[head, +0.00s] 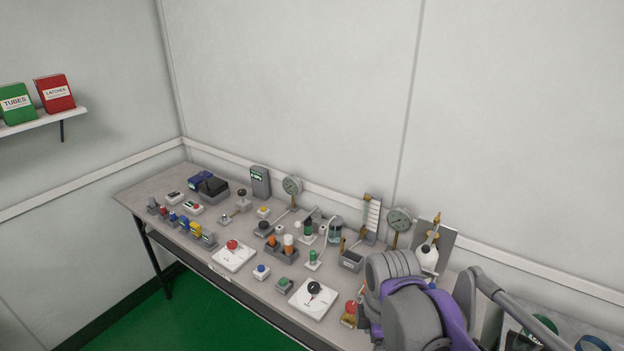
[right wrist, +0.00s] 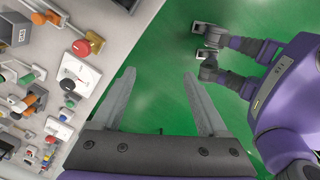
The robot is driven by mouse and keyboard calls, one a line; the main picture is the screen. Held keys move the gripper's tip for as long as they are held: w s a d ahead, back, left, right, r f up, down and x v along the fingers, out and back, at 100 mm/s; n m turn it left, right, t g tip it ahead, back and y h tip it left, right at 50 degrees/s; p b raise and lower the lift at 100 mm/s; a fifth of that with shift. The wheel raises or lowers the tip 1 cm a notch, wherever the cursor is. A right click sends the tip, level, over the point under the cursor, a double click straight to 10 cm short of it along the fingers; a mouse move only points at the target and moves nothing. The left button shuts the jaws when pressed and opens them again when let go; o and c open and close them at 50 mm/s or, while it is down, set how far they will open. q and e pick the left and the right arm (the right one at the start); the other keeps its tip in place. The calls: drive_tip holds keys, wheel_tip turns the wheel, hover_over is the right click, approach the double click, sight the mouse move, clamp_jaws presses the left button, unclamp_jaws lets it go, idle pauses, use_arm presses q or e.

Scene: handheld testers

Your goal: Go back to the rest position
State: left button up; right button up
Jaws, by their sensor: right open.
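My right gripper (right wrist: 160,78) is open and empty in the right wrist view. Its two grey fingers are wide apart, with only green floor showing between them. It is apart from the table, whose edge runs to the left of the fingers. In the head view my right arm, purple and grey, fills the lower right corner and covers part of the table's near right end. Its fingertips cannot be made out there. My left gripper is not recognisable in either view.
A shelf (head: 40,121) hangs left.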

use_arm(q)
drive_tip(key=r+p, duration=0.1)
drive_tip(key=w+r+p, duration=0.1)
drive_tip(key=r, duration=0.1)
drive_tip(key=w+r+p, duration=0.1)
drive_tip(key=r+p, duration=0.1)
drive_tip(key=shift+w+r, duration=0.1)
drive_tip(key=shift+w, duration=0.1)
use_arm(e)
drive_tip(key=s+d+f+m+t, duration=0.2)
drive_tip(key=s+d+m+t, duration=0.2)
drive_tip(key=s+m, duration=0.7)
drive_tip(key=d+m, duration=0.1)
drive_tip(key=m, duration=0.5)
drive_tip(key=shift+d+f+m+t, duration=0.2)
drive_tip(key=shift+d+m+t, duration=0.1)
drive_tip(key=shift+d+m, duration=0.1)
